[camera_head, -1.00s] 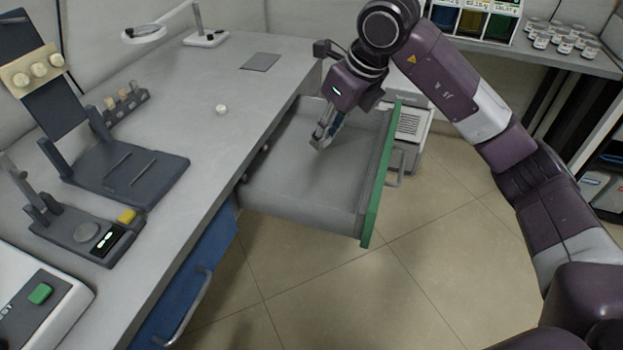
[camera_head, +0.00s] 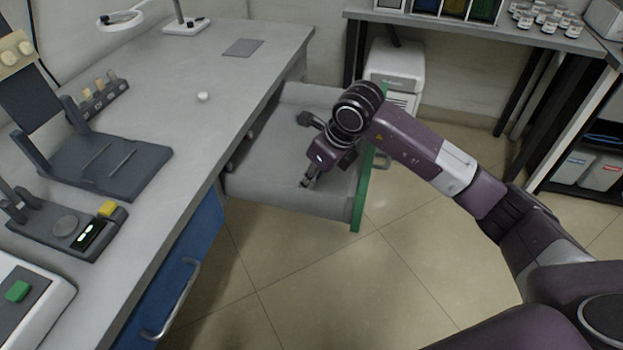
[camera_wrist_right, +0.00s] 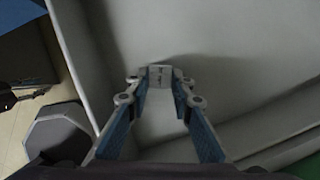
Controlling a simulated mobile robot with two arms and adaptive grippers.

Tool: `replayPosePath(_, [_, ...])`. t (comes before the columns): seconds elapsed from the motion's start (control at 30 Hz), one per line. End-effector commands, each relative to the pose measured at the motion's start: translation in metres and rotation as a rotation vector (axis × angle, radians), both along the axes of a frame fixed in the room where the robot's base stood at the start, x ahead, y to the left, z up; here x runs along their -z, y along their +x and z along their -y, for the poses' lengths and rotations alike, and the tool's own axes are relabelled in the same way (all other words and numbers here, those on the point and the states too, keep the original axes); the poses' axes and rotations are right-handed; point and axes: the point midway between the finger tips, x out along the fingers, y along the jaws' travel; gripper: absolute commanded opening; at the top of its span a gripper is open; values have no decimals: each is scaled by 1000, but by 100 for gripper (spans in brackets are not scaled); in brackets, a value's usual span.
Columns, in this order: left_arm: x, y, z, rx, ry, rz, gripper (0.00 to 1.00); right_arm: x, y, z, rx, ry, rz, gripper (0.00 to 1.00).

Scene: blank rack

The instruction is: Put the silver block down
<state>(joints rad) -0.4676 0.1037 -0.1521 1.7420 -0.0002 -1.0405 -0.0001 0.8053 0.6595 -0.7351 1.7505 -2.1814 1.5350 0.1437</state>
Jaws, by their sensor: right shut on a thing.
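My right gripper (camera_head: 306,183) points down into the open grey drawer (camera_head: 265,168) under the bench. In the right wrist view its two blue-padded fingers (camera_wrist_right: 160,88) come together on a small silver block (camera_wrist_right: 160,74). The block is at the fingertips, over the pale drawer floor (camera_wrist_right: 240,60). I cannot tell whether it touches the floor. In the head view the block is too small to make out. My left gripper is not in view.
The drawer has a green front (camera_head: 363,195). Its floor around the gripper looks bare. The grey bench (camera_head: 190,140) carries a dark stand (camera_head: 120,165), a scale (camera_head: 65,232) and a small white ball (camera_head: 203,96). A white cabinet (camera_head: 397,68) stands behind the drawer.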

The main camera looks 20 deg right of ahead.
Motion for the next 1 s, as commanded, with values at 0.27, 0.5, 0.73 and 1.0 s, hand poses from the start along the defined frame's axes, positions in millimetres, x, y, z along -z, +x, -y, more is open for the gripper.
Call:
replayPosePath(0.27, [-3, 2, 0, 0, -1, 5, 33, 3, 1, 0, 0, 0, 2, 0])
replayPosePath(0.5, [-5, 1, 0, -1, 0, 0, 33, 4, 0, 0, 0, 0, 1, 32])
replayPosePath(0.73, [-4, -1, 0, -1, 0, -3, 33, 4, 0, 0, 0, 0, 1, 39])
replayPosePath(1.0, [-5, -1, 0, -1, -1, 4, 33, -6, -1, 2, 1, 0, 5, 39])
